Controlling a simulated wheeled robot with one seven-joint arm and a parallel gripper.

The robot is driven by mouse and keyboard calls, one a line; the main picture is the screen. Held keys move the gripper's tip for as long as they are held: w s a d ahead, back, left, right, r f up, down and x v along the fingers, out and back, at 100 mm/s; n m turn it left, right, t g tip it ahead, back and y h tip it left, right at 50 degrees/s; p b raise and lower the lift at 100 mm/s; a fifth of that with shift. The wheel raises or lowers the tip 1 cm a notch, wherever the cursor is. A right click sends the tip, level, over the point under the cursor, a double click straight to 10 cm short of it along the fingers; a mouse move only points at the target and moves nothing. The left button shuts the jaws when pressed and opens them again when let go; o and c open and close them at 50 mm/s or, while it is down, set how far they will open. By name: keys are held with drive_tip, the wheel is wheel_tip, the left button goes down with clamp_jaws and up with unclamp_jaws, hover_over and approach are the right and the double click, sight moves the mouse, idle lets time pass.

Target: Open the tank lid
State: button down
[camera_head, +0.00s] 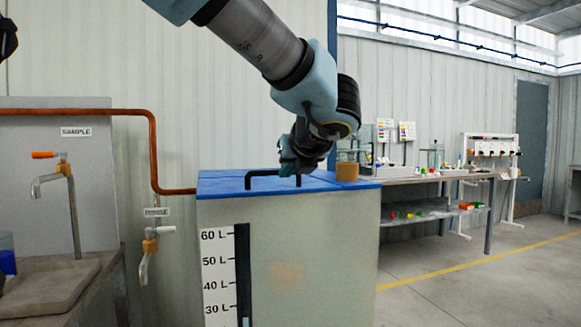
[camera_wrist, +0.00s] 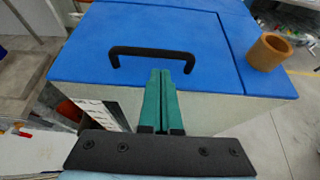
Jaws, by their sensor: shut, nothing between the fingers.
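The tank (camera_head: 290,250) is a pale box with a litre scale on its front. Its blue lid (camera_head: 222,182) lies flat on top and looks closed. A black bar handle (camera_head: 262,173) stands on the lid; it also shows in the wrist view (camera_wrist: 150,50). My gripper (camera_head: 290,172) is over the lid at the handle's right part.
A tan cylinder (camera_head: 347,171) stands on the right part of the tank top. A copper pipe (camera_head: 153,150) runs to the tank's left side. A sample tap (camera_head: 55,180) and a rinse tap (camera_head: 147,248) are at left. A cluttered bench (camera_head: 435,178) stands at right, with open floor before it.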

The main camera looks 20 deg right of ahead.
sight(275, 185)
drive_tip(key=x, duration=0.5)
drive_tip(key=shift+a, duration=0.1)
